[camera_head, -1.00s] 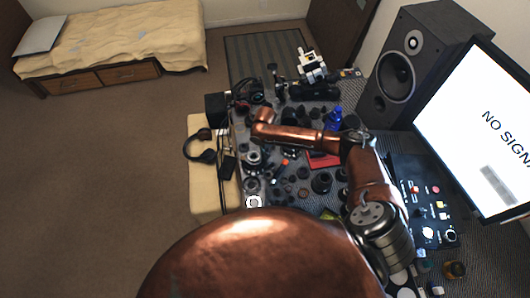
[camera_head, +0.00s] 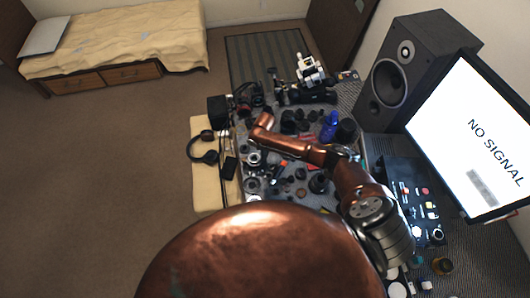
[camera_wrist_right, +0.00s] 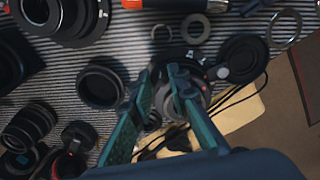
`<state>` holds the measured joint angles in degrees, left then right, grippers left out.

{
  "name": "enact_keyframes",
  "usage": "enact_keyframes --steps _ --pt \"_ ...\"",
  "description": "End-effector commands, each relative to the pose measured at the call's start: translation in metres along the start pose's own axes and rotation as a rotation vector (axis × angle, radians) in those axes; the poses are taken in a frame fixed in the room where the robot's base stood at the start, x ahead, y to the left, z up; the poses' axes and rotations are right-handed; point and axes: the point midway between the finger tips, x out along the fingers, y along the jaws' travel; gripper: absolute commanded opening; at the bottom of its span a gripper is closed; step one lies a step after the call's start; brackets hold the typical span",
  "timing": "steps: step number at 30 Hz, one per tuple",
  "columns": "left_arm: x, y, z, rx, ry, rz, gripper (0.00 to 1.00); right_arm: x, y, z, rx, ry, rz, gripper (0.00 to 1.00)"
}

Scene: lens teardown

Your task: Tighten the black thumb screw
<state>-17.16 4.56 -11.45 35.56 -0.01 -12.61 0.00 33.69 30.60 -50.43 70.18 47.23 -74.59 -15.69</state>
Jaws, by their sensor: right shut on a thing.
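My right gripper (camera_wrist_right: 162,78) reaches up from the bottom of the right wrist view with two teal fingers, their tips close together. A small dark part between the tips is mostly hidden by the fingers; I take it to be the black thumb screw (camera_wrist_right: 160,84), but its outline is unclear. A grey round part sits just behind the right finger. In the head view my copper right arm stretches over the cluttered table, and its gripper end is hard to make out. My left gripper is in neither view now.
Lens barrels and rings crowd the striped table mat (camera_wrist_right: 60,85). A black ring (camera_wrist_right: 100,83) lies left of the fingers and a round black cap (camera_wrist_right: 242,58) right. Headphones (camera_head: 205,148) lie at the table's left edge. A speaker (camera_head: 412,70) and monitor (camera_head: 470,130) stand right.

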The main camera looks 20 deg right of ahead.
Motion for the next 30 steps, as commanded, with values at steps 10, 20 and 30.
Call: enact_keyframes --steps 10,20,30 --pt "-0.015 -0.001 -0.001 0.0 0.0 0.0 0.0 0.0 -0.001 0.0 0.172 -0.001 -0.002 0.0" --pt "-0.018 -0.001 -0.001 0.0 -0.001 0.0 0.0 0.001 0.0 0.0 0.215 -0.001 0.0 0.0" --pt "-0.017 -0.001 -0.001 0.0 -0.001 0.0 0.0 0.001 0.0 0.0 0.214 -0.001 0.0 0.19"
